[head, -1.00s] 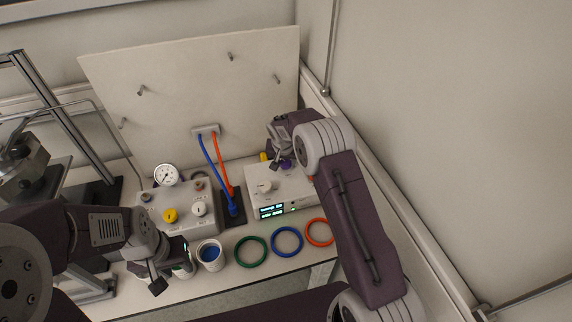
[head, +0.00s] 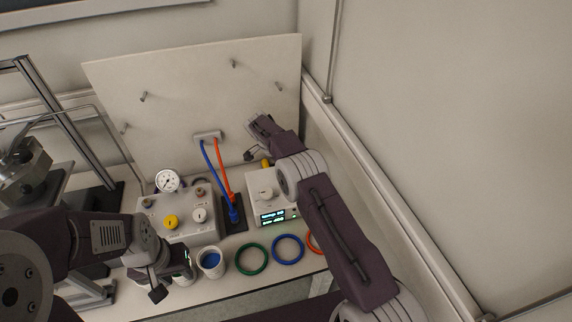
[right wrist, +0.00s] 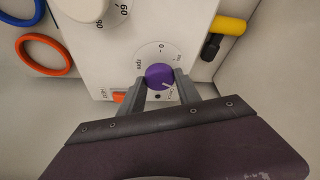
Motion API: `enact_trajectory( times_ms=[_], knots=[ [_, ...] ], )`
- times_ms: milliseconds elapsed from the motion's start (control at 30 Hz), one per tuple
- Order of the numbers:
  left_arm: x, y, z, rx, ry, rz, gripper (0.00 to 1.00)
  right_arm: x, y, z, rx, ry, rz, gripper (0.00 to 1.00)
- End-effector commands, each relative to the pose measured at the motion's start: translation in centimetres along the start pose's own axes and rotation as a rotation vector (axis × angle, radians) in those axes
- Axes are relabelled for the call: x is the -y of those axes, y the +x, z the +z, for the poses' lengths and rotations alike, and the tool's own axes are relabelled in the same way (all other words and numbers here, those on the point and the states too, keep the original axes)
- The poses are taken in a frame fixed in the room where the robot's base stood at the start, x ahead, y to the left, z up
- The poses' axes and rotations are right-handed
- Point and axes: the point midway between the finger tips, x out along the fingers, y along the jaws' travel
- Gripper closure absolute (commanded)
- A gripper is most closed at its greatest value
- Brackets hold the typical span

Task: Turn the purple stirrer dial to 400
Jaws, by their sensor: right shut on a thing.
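The purple stirrer dial (right wrist: 158,75) is on the white stirrer box (right wrist: 115,55) in the right wrist view, its white mark toward the lower right. The scale around it shows a 0 at the top; the other numbers are too small to read. My right gripper (right wrist: 161,80) is shut on the dial, one finger on each side. In the head view my right arm hides the dial, and the box's lit display (head: 273,219) is too small to read. My left gripper (head: 172,282) is open and low at the left, near a cup with blue contents (head: 210,261).
A control box (head: 185,215) with a yellow knob and a gauge stands left of the stirrer box. Green (head: 251,259) and blue (head: 288,249) rings lie in front. The upright panel (head: 190,90) stands close behind, and a side wall is at the right.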

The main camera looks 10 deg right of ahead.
Motion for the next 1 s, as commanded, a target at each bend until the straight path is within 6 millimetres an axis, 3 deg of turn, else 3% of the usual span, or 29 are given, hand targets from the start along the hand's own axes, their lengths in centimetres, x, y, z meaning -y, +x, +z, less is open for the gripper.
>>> enact_trajectory(
  times_ms=[200,767,800,867,1000],
  knots=[
    [-0.02,-0.88,-0.09,0.000,0.000,0.000,0.64,0.16,-0.24,-0.21,-0.003,0.060,0.019,1.00],
    [-0.02,-1.02,-0.10,0.000,0.000,0.000,0.64,0.18,-0.15,-0.18,-0.003,0.085,0.029,1.00],
    [-0.02,-1.02,-0.10,0.000,0.000,0.000,0.64,0.18,-0.15,-0.18,-0.003,0.084,0.029,0.58],
    [-0.02,-1.02,-0.10,0.000,0.000,0.000,0.64,0.16,-0.13,-0.17,-0.002,0.084,0.029,0.41],
    [-0.02,-1.01,-0.10,0.000,0.000,0.000,0.64,0.12,-0.07,-0.11,-0.001,0.083,0.031,0.39]
  ],
)
